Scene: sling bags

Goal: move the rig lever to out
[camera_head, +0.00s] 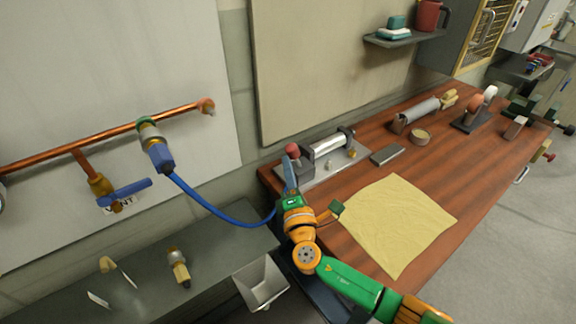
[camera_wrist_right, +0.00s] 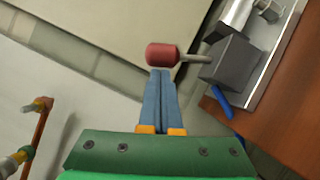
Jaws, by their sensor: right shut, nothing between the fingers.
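The rig (camera_head: 328,146) is a grey block with a metal cylinder on a plate at the left end of the wooden bench. Its lever ends in a red knob (camera_head: 292,150), on a thin rod from the grey block. The knob (camera_wrist_right: 162,56) and block (camera_wrist_right: 230,64) also show in the right wrist view. My right gripper (camera_head: 287,160) is shut and empty, its blue-grey fingertips right at the knob. In the right wrist view the tips (camera_wrist_right: 161,73) end just below the knob; I cannot tell whether they touch it. My left gripper is out of view.
A blue hose (camera_head: 215,211) runs from the wall pipe fitting (camera_head: 155,146) to behind my right gripper. A yellow cloth (camera_head: 394,222) and a grey flat block (camera_head: 388,154) lie on the wooden bench (camera_head: 482,162). A metal bin (camera_head: 261,280) stands below left.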

